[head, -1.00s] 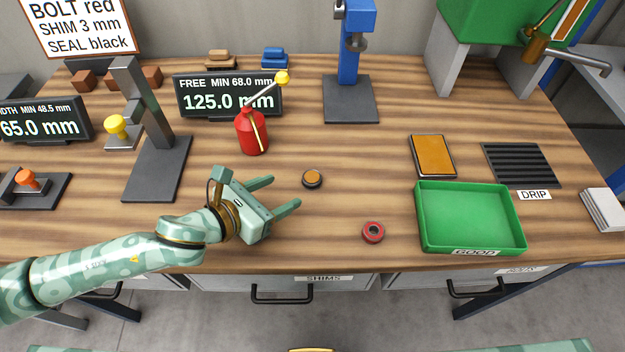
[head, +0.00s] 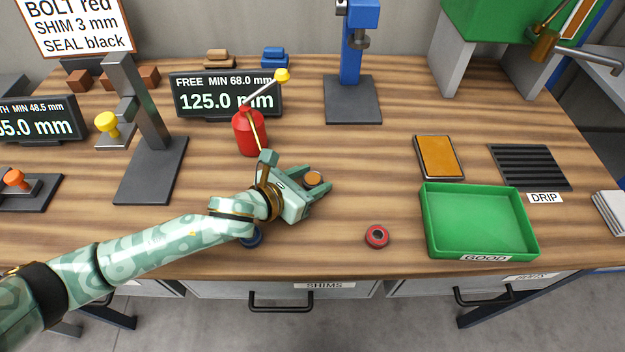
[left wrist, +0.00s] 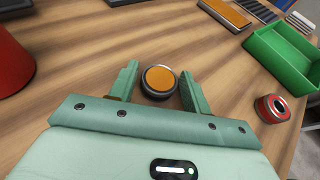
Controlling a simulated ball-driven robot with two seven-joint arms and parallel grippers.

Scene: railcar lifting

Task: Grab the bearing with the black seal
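A small round piece with a dark rim and an orange top (head: 313,178), which looks like the black-sealed bearing, lies flat on the bench. My left gripper (head: 328,180) is open, low over the bench, with its fingers on either side of this piece. In the left wrist view, the dark-rimmed piece (left wrist: 160,80) sits between the fingertips, with no clear grip on it. A red ring bearing (head: 377,236) lies to the right and nearer. A dark blue round piece (head: 252,238) is partly hidden by my left arm. My right gripper is not in view.
A green tray (head: 482,250) labelled GOOD stands at the right, with an orange-topped pad (head: 439,156) and a black DRIP grate (head: 530,166) behind it. A red oil can (head: 249,135) stands just behind my left gripper. The sign (head: 75,25) reads SEAL black.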

